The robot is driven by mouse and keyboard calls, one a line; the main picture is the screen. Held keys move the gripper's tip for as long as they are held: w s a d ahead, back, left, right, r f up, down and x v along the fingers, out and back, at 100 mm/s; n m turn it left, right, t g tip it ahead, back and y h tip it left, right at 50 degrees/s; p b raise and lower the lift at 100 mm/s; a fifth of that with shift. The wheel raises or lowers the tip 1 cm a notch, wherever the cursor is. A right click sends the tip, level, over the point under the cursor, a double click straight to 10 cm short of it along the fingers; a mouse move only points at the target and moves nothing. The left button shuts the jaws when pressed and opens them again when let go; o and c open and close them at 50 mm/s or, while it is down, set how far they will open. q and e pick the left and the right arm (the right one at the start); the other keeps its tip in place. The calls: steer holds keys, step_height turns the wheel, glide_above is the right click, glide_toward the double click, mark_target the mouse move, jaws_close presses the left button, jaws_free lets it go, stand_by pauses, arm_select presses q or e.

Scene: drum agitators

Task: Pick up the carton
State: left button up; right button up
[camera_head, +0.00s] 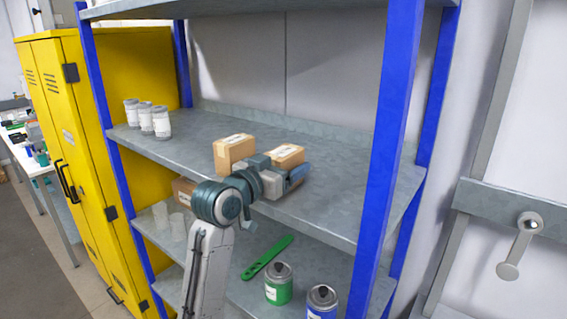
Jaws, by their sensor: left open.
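Two brown cartons with white labels sit on the middle grey shelf (340,188). One carton (230,155) is at the left of my gripper, and the other carton (287,153) is just behind the gripper's jaws. My left gripper (298,174) is open and in front of the shelf's middle. It hides the lower part of the right carton, and I cannot tell whether it touches it. A third brown box (183,191) is partly hidden by my arm on the lower shelf. My right gripper is not in view.
Several white jars (146,118) stand at the shelf's left end. Below are a green can (278,288), a blue can (321,302) and a green tool (267,257). Blue posts (388,140) frame the rack. A yellow cabinet (75,120) is at left.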

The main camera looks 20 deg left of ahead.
mark_target(279, 153)
arm_select(q)
steer(key=shift+c, duration=0.2)
steer(key=c, duration=1.1)
steer(key=shift+r, duration=0.15)
steer(key=shift+r+b, duration=0.9)
steer(key=shift+b, duration=0.1)
steer(key=shift+s+a+r+b, duration=0.3)
steer(key=shift+s+r+b, duration=0.25)
steer(key=shift+b, duration=0.25)
steer(key=r+b+v, duration=0.1)
steer(key=b+v, duration=0.4)
steer(key=v, duration=1)
steer(key=shift+r, duration=0.4)
